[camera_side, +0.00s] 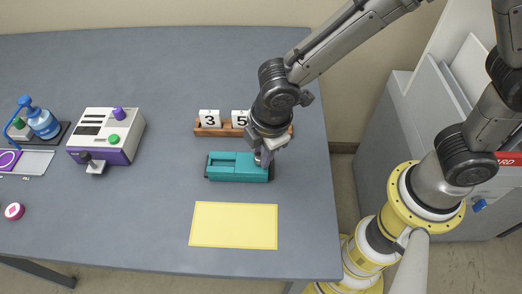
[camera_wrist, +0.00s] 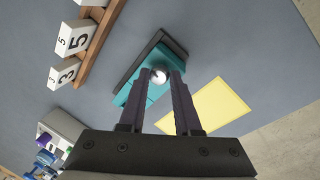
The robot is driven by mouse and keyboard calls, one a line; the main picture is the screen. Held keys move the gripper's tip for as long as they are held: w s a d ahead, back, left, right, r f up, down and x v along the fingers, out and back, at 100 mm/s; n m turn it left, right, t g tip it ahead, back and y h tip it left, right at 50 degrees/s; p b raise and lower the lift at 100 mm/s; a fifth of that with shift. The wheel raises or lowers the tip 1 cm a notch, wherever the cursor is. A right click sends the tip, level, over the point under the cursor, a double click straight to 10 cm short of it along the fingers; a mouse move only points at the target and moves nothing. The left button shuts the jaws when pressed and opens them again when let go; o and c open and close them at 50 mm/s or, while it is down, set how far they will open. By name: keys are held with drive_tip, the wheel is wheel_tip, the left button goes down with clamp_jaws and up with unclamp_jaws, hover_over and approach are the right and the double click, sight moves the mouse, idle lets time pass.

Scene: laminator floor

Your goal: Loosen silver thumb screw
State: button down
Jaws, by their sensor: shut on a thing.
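The silver thumb screw (camera_wrist: 159,76) sits on a teal block-like device (camera_side: 238,168), near the device's right end in the side view. The device also shows in the wrist view (camera_wrist: 137,92), lying flat on the table. My gripper (camera_wrist: 163,75) points down over that end, with its two fingers on either side of the round silver head, shut on it. In the side view my gripper (camera_side: 262,160) hides most of the screw.
A wooden rack (camera_side: 216,131) with white number cards stands just behind the device. A yellow sheet (camera_side: 234,225) lies flat in front. A white and purple machine (camera_side: 106,136), a blue bottle-like item (camera_side: 43,122) and a pink disc (camera_side: 14,211) are at left. The grey table (camera_side: 150,225) is clear between.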

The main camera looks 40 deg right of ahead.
drive_tip(key=shift+n, duration=1.1)
drive_tip(key=shift+d, duration=0.1)
drive_tip(key=c, duration=0.6)
unclamp_jaws()
drive_tip(key=v, duration=1.4)
drive_tip(key=shift+d, duration=0.25)
